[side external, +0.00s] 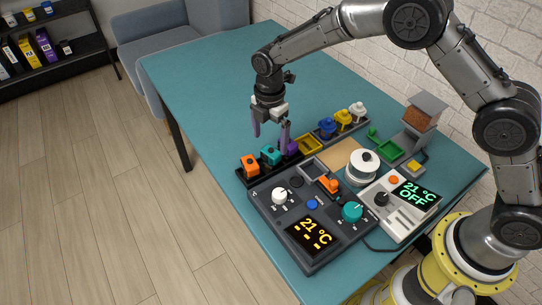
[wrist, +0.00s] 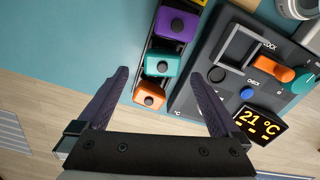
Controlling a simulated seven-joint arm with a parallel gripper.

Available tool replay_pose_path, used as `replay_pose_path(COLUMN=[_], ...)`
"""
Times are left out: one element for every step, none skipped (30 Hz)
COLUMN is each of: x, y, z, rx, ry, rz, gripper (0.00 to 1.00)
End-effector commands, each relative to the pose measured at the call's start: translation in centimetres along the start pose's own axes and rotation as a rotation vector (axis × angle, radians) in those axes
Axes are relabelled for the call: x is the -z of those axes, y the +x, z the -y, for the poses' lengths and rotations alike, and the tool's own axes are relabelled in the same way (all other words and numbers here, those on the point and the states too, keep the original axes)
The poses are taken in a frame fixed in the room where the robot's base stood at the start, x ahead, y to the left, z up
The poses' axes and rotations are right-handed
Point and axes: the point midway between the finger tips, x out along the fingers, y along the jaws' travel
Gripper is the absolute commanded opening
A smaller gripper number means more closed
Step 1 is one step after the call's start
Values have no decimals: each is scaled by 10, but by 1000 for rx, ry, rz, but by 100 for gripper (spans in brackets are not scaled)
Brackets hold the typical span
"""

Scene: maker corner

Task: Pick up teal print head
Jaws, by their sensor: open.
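The teal print head (side external: 270,157) sits in a black rack between an orange print head (side external: 250,165) and a purple print head (side external: 292,148). In the wrist view, the teal print head (wrist: 160,66) shows a dark round knob on top. My gripper (side external: 271,142) is open and empty, its purple fingers pointing down above the rack. In the wrist view, my gripper (wrist: 158,76) has its fingertips on either side of the teal head's position, apart from it. The orange head (wrist: 149,95) and the purple head (wrist: 175,25) flank it.
A dark control panel (side external: 325,215) with knobs and a lit display stands right beside the rack. Behind are trays with blue (side external: 327,126), yellow (side external: 343,118) and white (side external: 358,110) heads, a white round device (side external: 361,168) and a white controller (side external: 397,205). The teal table (side external: 205,85) is clear at the far left.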

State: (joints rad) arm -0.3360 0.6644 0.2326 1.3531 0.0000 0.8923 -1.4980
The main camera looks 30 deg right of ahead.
Motion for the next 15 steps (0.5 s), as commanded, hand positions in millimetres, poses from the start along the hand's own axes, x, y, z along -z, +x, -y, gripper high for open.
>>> replay_pose_path(x=[0,0,0,0,0,0,-1,-1,-1,-1,-1,-1,-1,-1,-1], y=[2,4,7,10,14,20,24,29,35,39,43,47,50,51,53], z=[0,0,1,1,2,3,3,4,4,4,4,4,4,3,3], rx=[0,0,0,1,2,4,4,5,4,3,3,2,1,0,0], ry=[0,0,0,0,0,0,0,0,0,0,0,0,0,0,0], rz=[0,0,0,0,0,0,0,0,0,0,0,0,0,0,0], gripper=[100,100,100,100,100,100,100,100,100,100,100,100,100,100,100])
